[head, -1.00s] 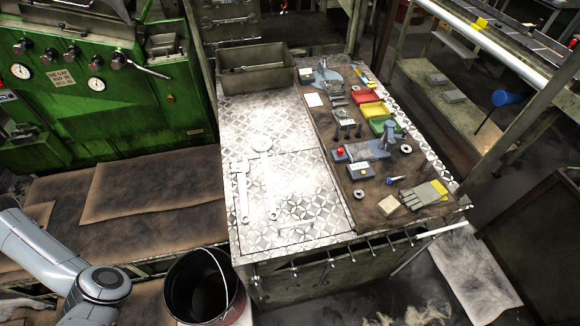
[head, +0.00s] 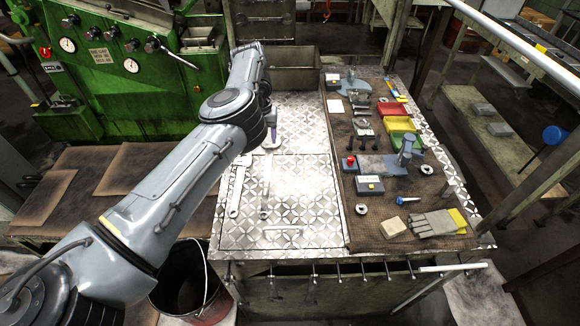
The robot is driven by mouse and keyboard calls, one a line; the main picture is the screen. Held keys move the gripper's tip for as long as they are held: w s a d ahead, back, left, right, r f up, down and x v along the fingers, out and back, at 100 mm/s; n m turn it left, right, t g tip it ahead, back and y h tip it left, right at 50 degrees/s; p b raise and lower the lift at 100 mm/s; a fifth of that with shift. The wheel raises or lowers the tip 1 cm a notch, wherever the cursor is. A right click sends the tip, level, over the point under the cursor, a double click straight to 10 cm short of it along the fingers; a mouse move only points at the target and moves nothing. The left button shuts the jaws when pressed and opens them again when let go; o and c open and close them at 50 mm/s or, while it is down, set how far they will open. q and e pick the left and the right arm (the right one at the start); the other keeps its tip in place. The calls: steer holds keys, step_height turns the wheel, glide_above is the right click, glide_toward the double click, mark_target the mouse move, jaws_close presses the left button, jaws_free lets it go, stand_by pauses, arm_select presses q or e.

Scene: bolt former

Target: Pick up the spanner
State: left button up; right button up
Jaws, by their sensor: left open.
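A silver spanner (head: 238,188) lies lengthwise on the left part of the patterned metal tabletop (head: 310,205). A second, thinner spanner-like tool (head: 266,190) lies to its right, roughly parallel. My left arm reaches in from the lower left over the table's left edge. My left gripper (head: 272,140) is over the tabletop, beyond the far ends of both tools and apart from them. It is open and appears empty; its fingers are small and partly hidden by the wrist. My right gripper is out of view.
A dark mat (head: 400,235) on the right holds coloured bins (head: 402,124), blocks and gloves (head: 435,223). A metal box (head: 290,65) stands at the back. A bucket (head: 190,290) stands by the front left corner. The front middle tabletop is mostly clear.

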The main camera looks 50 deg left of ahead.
mark_target(269, 163)
arm_select(q)
steer(key=f, duration=0.4)
steer(key=shift+w+d, duration=0.25)
steer(key=shift+d, duration=0.1)
steer(key=shift+d+f+p, duration=0.15)
steer(key=shift+f+p, duration=0.3)
steer(key=shift+f, duration=2.7)
steer(key=shift+c, duration=0.3)
jaws_close()
steer(key=shift+r, duration=0.1)
